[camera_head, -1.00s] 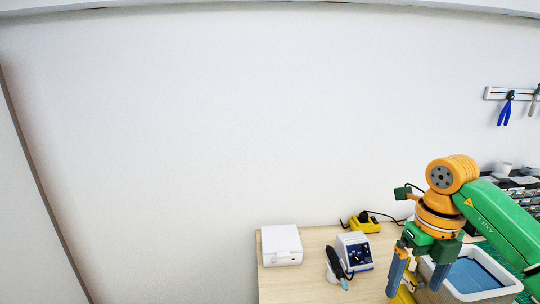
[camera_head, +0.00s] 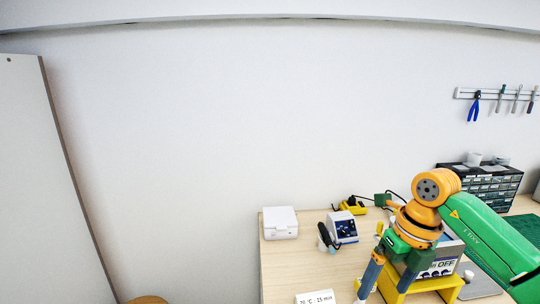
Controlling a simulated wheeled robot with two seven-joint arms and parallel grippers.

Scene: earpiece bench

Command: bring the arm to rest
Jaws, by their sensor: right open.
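My right arm comes in from the right side, green and orange. Its right gripper (camera_head: 384,284) points down over the bench (camera_head: 290,270), with its two blue-grey fingers apart and nothing seen between them. A yellow stand (camera_head: 447,284) is just behind and to the right of the fingers. A white panel reading "OFF" (camera_head: 443,266) is partly hidden behind the gripper. I cannot tell whether the fingers touch the stand. My left gripper is not in view.
A white box (camera_head: 280,222), a blue-and-white control unit (camera_head: 342,227) and a yellow holder (camera_head: 353,205) stand at the back. A drawer cabinet (camera_head: 488,185) is at the back right, below wall tools (camera_head: 473,107). A label card (camera_head: 315,298) is at the front. The left bench top is mostly clear.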

